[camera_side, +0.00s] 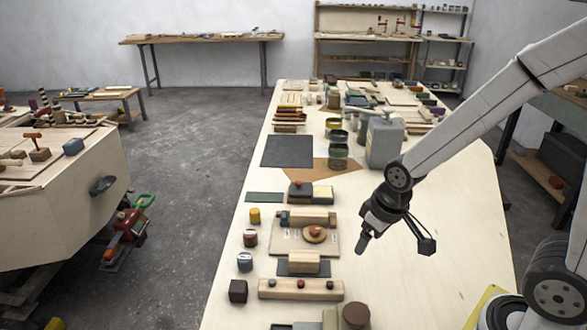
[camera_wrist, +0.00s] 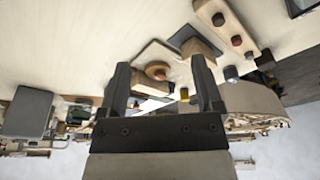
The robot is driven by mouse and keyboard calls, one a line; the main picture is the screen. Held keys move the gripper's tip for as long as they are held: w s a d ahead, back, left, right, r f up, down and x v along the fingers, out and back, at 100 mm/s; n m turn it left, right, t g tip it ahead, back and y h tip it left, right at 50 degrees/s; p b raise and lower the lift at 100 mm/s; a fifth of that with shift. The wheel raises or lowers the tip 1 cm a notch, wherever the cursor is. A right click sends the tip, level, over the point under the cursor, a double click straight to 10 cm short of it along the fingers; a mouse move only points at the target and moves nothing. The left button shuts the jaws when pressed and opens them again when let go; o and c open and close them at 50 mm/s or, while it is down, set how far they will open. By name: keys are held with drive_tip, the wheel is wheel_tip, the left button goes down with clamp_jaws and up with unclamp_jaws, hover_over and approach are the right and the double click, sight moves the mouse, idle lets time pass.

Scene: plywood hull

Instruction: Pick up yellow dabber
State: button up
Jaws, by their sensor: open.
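The yellow dabber (camera_side: 254,215) is a small upright yellow cylinder near the left edge of the long pale table in the side view. In the wrist view a small yellow piece (camera_wrist: 184,94) shows between my fingers, farther off; it looks like the same dabber. My gripper (camera_side: 362,243) hangs above the table, well to the right of the dabber and apart from it. In the wrist view my gripper (camera_wrist: 160,63) has its two dark fingers wide apart with nothing held.
A board with a round knobbed disc (camera_side: 314,234) lies between dabber and gripper. A grey canister (camera_side: 384,143) stands farther back. The table's right side is bare.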

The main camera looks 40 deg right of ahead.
drive_tip(key=w+a+n+y, duration=0.1)
drive_tip(key=w+n, duration=0.4)
drive_tip(key=w, duration=1.1)
drive_tip(key=n+y, duration=0.3)
drive_tip(key=n, duration=0.4)
hover_over(256, 210)
drive_tip(key=s+d, duration=0.1)
drive_tip(key=d, duration=0.1)
drive_tip(key=shift+s+d+f, duration=0.1)
drive_tip(key=shift+f, duration=1.65)
drive_tip(key=shift+x, duration=1.3)
drive_tip(key=shift+x, duration=2.6)
drive_tip(key=shift+s, duration=0.2)
clamp_jaws()
